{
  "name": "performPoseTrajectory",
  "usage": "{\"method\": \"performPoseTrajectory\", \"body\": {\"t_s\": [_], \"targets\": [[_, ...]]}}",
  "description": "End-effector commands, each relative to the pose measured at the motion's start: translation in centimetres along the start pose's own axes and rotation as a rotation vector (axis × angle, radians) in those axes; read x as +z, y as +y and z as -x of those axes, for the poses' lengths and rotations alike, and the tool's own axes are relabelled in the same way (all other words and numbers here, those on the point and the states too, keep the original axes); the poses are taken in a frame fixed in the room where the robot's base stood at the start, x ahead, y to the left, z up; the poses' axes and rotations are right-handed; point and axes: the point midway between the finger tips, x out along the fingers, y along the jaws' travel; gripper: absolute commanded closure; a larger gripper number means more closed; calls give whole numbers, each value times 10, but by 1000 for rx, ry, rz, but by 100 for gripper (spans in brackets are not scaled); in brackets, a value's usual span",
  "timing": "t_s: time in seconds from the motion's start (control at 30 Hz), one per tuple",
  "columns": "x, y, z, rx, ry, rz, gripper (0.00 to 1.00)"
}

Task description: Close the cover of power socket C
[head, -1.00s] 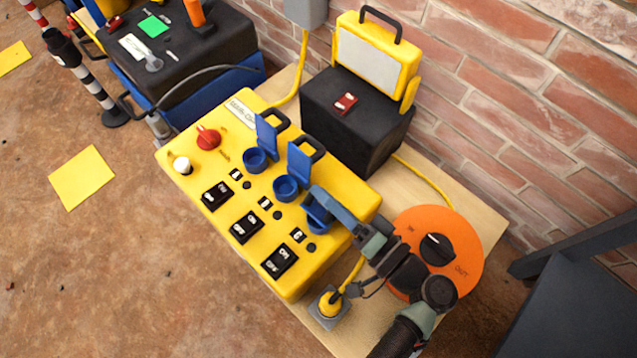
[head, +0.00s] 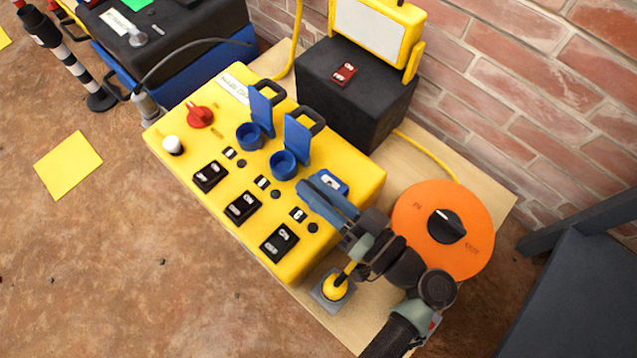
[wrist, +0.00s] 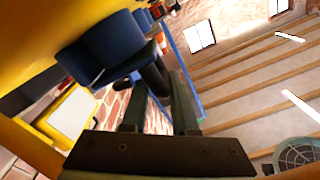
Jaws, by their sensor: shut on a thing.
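The yellow power box (head: 215,205) stands on a wooden board. Power socket C (head: 333,183) is at its right end, beside the "C" label, mostly hidden by its blue cover (head: 325,200). The cover lies low and slanted across the socket; whether it touches the rim cannot be told. My gripper (head: 348,232) is at the cover's near end, shut on it. In the wrist view, my gripper (wrist: 155,88) has its fingers closed around a dark part beside blue socket parts (wrist: 95,48). The other two blue covers (head: 297,138) stand open and upright.
An orange disc (head: 443,230) with a black knob is close right of my gripper. A yellow plug (head: 335,287) sits just below it. A black box with a yellow top (head: 355,95) stands behind, near the brick wall. A dark grey structure (head: 575,290) is at the lower right.

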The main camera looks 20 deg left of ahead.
Motion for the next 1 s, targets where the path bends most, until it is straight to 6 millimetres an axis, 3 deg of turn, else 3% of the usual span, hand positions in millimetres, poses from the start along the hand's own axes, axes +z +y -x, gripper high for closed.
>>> {"method": "performPoseTrajectory", "body": {"t_s": [0.37,0.4,0.5,1.0], "targets": [[4,-5,0,-17,-5,-6,100],[4,-5,0,-17,-5,-6,69],[4,-5,0,-17,-7,-6,51],[3,-2,2,-11,-6,-1,50]]}}
